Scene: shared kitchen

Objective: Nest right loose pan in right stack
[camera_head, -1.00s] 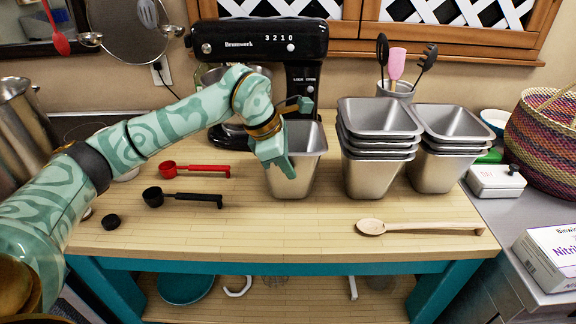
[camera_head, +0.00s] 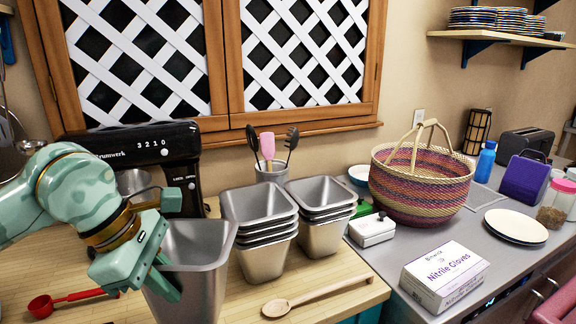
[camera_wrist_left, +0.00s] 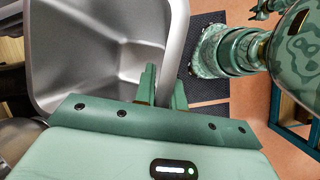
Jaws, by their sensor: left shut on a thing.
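My left gripper (camera_head: 160,276) is shut on the near-left wall of a loose grey metal pan (camera_head: 205,270). The pan hangs upright, and its base is cut off by the lower frame edge. In the left wrist view the pan (camera_wrist_left: 95,60) fills the upper left, with its wall between the fingers. To its right stand two stacks of like pans: the left stack (camera_head: 262,232) and, just behind and to the right, the right stack (camera_head: 322,232). The top pans of both stacks are empty.
A wooden spoon (camera_head: 315,296) lies in front of the stacks. A utensil crock (camera_head: 271,173) stands behind them. The mixer (camera_head: 150,148) stands behind the held pan.

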